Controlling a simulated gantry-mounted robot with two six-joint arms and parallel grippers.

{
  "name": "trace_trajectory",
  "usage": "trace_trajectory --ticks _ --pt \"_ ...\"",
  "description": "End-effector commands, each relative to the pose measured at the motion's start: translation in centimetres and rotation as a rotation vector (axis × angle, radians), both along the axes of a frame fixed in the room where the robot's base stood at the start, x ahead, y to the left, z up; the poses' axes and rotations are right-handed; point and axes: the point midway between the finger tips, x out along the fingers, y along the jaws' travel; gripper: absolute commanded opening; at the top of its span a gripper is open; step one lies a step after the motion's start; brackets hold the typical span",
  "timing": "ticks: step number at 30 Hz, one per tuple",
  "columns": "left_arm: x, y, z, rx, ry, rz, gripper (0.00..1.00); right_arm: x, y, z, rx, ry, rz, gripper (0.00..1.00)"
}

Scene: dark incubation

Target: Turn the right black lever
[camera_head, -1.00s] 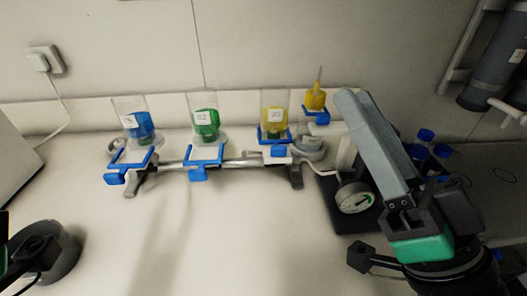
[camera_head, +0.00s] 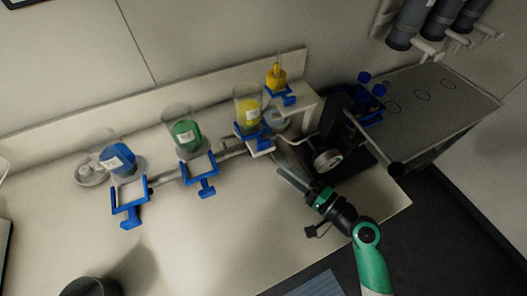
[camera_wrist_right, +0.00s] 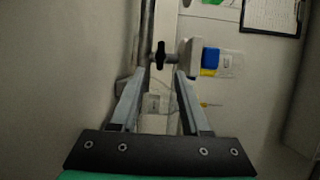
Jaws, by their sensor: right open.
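A small black lever (camera_wrist_right: 160,56) sits on a pale pipe, just beyond and between my fingertips in the right wrist view. My right gripper (camera_wrist_right: 160,74) is open and empty there, one finger on each side of the lever's line. It appears not to touch the lever. In the head view my right gripper (camera_head: 284,178) points left, in front of the yellow beaker (camera_head: 248,112) and its blue clamp. I cannot make out the lever clearly in the head view. My left gripper is not in view.
A green beaker (camera_head: 185,134) and a blue beaker (camera_head: 118,158) stand along the metal rail with blue clamps. A yellow bottle (camera_head: 276,76) stands on the raised block.

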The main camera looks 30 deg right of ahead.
Motion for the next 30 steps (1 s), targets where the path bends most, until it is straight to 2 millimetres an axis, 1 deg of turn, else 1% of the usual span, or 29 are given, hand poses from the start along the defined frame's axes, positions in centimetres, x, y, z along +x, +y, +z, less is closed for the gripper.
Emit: trace_trajectory --ticks 1,3,6,9,13,20,21,23,24,28,29,30 --pt "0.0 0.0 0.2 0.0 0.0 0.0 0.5 1.1 0.6 0.2 -0.001 -0.001 0.005 0.46" --pt "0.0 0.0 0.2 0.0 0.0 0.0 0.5 2.7 1.2 0.2 -0.001 -0.002 0.004 0.46" --pt "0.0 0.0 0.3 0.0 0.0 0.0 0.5 4.6 2.0 0.2 -0.001 -0.002 0.005 0.46" --pt "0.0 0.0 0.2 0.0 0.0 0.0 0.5 6.0 2.5 0.0 -0.001 0.0 0.003 0.46" --pt "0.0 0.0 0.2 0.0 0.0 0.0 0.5 6.9 2.8 0.1 -0.001 -0.002 0.001 0.46" --pt "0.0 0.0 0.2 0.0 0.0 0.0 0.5 7.1 2.8 0.1 -0.002 -0.001 0.0 0.46" --pt "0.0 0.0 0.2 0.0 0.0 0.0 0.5 7.1 2.8 0.1 -0.002 -0.001 0.0 0.44" --pt "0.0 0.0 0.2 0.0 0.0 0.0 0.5 7.1 2.8 0.1 -0.002 -0.001 0.0 0.34" --pt "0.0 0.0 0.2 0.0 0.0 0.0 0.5 7.1 2.8 0.1 -0.002 -0.001 0.0 0.26" --pt "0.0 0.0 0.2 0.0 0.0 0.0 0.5 7.1 2.8 0.1 -0.002 -0.001 0.0 0.03" --pt "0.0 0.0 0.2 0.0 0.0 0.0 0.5 7.1 2.8 0.1 -0.002 -0.001 0.001 0.0" --pt "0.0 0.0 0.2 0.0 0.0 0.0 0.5 7.1 2.8 0.1 -0.002 -0.001 0.001 0.0"
